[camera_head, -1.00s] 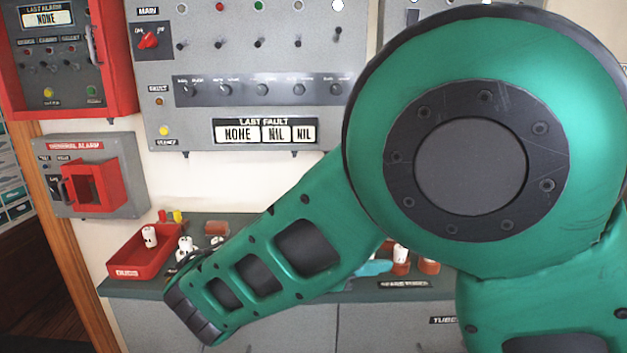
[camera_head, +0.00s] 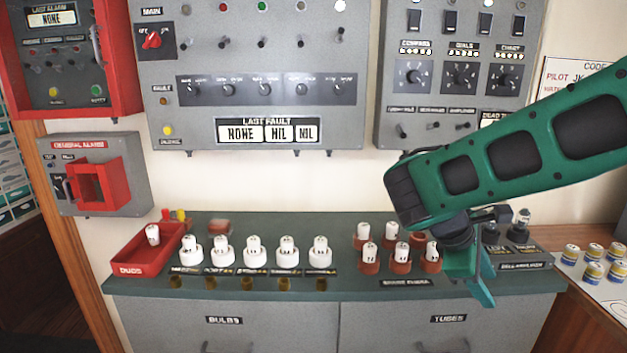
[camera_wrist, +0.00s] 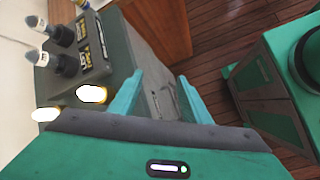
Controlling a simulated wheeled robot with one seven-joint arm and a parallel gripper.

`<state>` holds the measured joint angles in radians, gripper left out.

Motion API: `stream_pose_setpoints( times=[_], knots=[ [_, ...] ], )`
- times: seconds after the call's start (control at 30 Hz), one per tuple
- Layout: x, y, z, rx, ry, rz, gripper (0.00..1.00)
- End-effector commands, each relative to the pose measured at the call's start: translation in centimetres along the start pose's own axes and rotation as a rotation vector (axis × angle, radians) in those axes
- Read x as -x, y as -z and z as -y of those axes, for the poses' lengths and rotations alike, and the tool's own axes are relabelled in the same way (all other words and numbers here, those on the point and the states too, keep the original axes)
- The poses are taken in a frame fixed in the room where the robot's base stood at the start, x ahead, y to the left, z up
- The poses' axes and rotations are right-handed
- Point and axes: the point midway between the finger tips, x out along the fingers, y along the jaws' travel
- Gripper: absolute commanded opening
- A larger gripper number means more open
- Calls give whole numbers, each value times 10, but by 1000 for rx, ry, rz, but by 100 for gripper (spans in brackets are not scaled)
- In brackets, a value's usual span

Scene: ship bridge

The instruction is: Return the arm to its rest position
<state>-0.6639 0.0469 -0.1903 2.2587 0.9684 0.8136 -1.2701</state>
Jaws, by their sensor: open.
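My gripper (camera_head: 478,272) hangs at the right part of the counter, in front of the shelf edge, with its teal fingers pointing down. In the wrist view the two fingers (camera_wrist: 160,95) stand apart with nothing between them. My green forearm reaches in from the right and hides part of the wall and counter behind it.
The green counter (camera_head: 345,283) holds a red duds tray (camera_head: 130,262), several white bulbs in holders (camera_head: 253,252) and red spare-tube sockets (camera_head: 369,262). A dark stand (camera_head: 518,252) with grey-tipped pieces is close behind my gripper. Several cans (camera_head: 592,268) stand at far right. Control panels (camera_head: 250,90) cover the wall.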

Motion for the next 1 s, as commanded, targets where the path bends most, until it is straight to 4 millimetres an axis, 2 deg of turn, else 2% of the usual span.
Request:
stream_pose_setpoints(
  times=[0.03,0.2,0.5,0.63,0.8,1.0],
  knots=[
    [-10,-17,3,-86,45,-16,43],
    [-35,-59,25,-379,191,-61,43],
    [-55,-118,81,-889,438,-96,43],
    [-56,-136,109,-1105,540,-95,43],
    [-52,-149,141,-1341,650,-85,43],
    [-46,-152,161,-1483,718,-73,43]
  ],
)
